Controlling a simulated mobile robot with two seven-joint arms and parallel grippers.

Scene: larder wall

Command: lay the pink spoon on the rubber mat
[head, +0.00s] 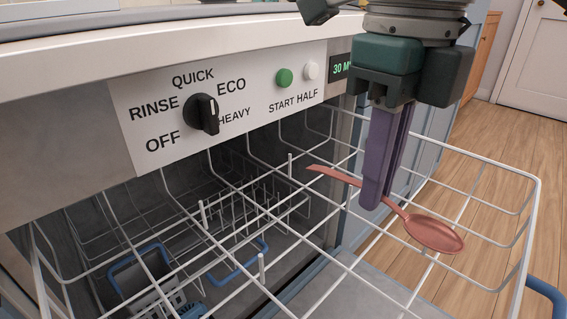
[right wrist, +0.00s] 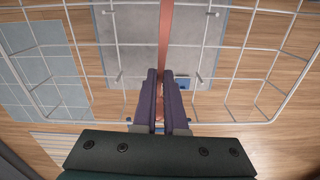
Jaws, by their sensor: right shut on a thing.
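The pink spoon (head: 435,234) is in my right gripper (head: 374,202), which is shut on its handle. In the head view the bowl points to the lower right and the handle's end to the upper left. The spoon is above a white wire rack, and I see no clear contact between them. In the right wrist view the spoon (right wrist: 165,35) runs up from between the purple fingers (right wrist: 162,75). I cannot make out the rubber mat for sure; a flat blue-grey patch (right wrist: 35,78) shows at the left there.
The white wire rack (head: 533,205) is pulled out of the open dishwasher, with upright wires and raised sides. The dishwasher's control panel (head: 220,105) stands behind it. A lower rack with blue parts (head: 135,262) shows below. Wooden floor (head: 500,150) is clear at the right.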

